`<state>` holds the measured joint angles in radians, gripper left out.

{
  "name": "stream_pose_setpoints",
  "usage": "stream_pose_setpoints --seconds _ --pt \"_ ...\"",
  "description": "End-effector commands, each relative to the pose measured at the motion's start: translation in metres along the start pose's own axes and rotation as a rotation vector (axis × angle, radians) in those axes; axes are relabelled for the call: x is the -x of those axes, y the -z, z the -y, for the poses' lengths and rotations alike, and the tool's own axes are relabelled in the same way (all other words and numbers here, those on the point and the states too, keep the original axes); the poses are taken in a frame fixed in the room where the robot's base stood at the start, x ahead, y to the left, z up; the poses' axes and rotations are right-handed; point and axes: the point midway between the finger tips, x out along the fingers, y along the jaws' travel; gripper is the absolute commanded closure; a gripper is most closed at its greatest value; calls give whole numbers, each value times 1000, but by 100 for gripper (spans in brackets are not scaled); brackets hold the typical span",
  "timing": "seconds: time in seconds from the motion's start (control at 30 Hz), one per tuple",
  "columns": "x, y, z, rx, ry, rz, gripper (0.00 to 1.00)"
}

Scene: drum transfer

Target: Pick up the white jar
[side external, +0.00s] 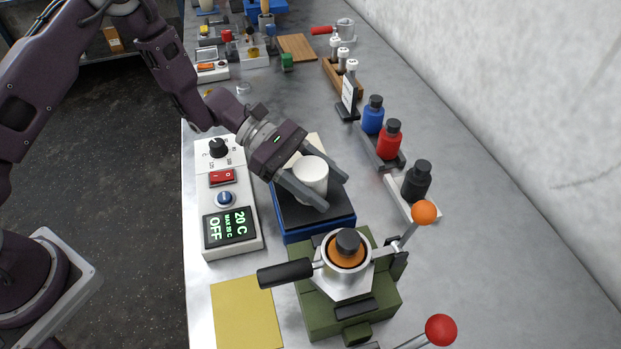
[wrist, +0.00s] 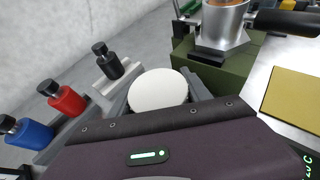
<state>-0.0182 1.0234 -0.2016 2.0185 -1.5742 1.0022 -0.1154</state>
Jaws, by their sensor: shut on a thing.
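The white jar (side external: 311,178) is upright over the blue block with a dark top (side external: 302,212). My gripper (side external: 322,190) has one finger on each side of the jar and is shut on it. In the wrist view the jar's round white top (wrist: 158,90) shows between the fingers of my gripper (wrist: 160,95). The jar's base is partly hidden by the near finger, so I cannot tell whether it touches the dark top.
A green press with a metal cup (side external: 346,254) and black handle stands just in front. A control box (side external: 226,200) reading OFF and 20 C is to the left. Blue (side external: 373,115), red (side external: 388,139) and black (side external: 416,181) bottles stand to the right. A yellow pad (side external: 246,312) lies front left.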

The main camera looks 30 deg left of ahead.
Motion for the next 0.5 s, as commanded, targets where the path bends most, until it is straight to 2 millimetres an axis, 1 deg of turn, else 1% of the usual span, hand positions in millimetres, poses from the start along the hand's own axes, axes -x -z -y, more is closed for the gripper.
stream_pose_setpoints --seconds 0.03,0.07,0.33,0.43,0.5 --pt "0 0 0 0 0 0 95" --pt "0 0 0 0 0 0 100" --pt "1 -2 0 -2 0 2 100" --pt "6 -15 0 -4 -1 3 100" --pt "13 -31 -1 -7 -2 2 100"
